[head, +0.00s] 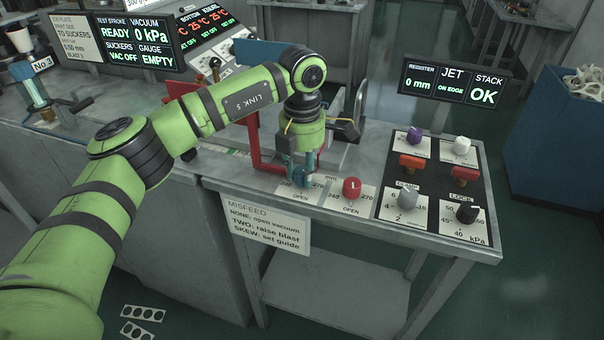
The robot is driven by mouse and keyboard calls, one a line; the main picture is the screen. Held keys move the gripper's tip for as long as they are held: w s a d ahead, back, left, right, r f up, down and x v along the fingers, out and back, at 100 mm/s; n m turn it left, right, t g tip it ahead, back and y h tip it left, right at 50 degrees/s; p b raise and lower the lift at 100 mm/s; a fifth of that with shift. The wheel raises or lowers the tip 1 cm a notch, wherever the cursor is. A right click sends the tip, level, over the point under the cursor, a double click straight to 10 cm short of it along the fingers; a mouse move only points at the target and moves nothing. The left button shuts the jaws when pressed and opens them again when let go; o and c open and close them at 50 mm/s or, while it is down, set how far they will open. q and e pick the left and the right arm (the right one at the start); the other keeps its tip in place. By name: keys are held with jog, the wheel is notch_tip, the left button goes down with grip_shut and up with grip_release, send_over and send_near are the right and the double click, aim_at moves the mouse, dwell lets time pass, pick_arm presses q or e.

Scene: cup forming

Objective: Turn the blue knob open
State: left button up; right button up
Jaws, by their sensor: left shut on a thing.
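The blue knob (302,179) stands on a small scale plate marked OPEN at the front edge of the grey bench. My left gripper (300,174) comes down on it from above and is shut on it, so the fingers and wrist hide much of the knob. Its pointer direction cannot be made out. A red knob (351,188) sits on a like plate just to the right, clear of the gripper. My right gripper is not in view.
A red frame (254,140) stands close left of the gripper. A misfeed sign (268,226) hangs on the bench front. A display (455,83) reads JET, ON EDGE, OK.

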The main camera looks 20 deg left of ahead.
pick_arm(q)
jog(key=m+b, duration=0.1)
jog(key=m, duration=0.2)
jog(key=shift+f+m, duration=0.1)
jog(key=shift+m, duration=0.3)
jog(key=m, duration=0.3)
jog(key=shift+m, duration=0.3)
jog(key=m, duration=0.3)
jog(key=shift+m+b, duration=0.3)
jog(key=shift+b, duration=0.05)
jog(key=shift+m, duration=1.8)
jog(key=o, duration=1.1)
jog(key=shift+o, duration=0.2)
